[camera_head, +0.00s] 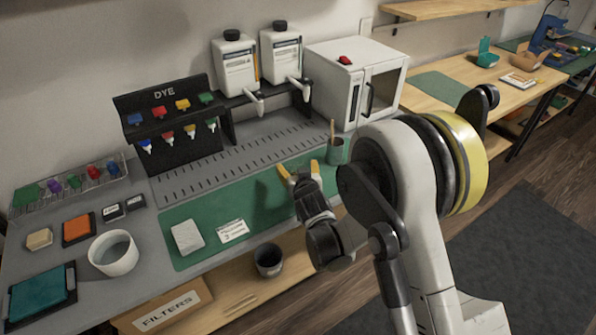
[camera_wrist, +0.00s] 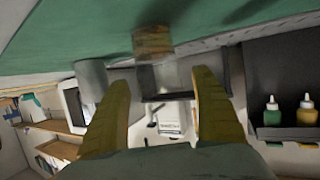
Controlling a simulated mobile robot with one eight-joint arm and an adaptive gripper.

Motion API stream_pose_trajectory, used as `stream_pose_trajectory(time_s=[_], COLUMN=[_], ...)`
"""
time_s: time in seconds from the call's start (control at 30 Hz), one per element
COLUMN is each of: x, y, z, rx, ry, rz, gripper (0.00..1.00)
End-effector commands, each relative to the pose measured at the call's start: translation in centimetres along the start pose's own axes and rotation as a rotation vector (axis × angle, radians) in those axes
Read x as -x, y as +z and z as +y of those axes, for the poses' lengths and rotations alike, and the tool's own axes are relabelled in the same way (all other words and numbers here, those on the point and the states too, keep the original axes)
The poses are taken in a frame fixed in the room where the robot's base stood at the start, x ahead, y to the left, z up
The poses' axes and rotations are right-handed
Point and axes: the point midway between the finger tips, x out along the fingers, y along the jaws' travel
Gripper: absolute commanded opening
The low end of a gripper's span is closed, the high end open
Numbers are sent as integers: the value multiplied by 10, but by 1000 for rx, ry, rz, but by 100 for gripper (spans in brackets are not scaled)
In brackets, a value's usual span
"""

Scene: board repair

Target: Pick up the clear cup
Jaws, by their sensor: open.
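My gripper (camera_head: 299,170) is open above the green mat (camera_head: 262,205), its two yellow fingers spread. In the wrist view, which is tilted nearly upside down, the open fingers (camera_wrist: 163,76) frame what looks like the clear cup (camera_wrist: 153,42). It stands on the mat with a brownish layer at its base, and its see-through wall is hard to make out. The cup appears ahead of the fingertips, with no grip on it. I cannot make it out in the head view.
A grey cup (camera_head: 335,152) with a stick stands close by; it also shows in the wrist view (camera_wrist: 91,80). Behind are the dye rack (camera_head: 168,110), two white bottles (camera_head: 235,65) and a white oven (camera_head: 345,82). A white bowl (camera_head: 112,252) stands left.

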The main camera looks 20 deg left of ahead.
Motion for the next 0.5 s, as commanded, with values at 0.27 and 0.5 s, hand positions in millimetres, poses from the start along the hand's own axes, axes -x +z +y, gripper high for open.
stream_pose_trajectory(time_s=[0.27,0.5], x=[0,0], y=[0,0], z=[0,0], rx=[0,0], ry=[0,0], rz=[0,0], gripper=[37,15])
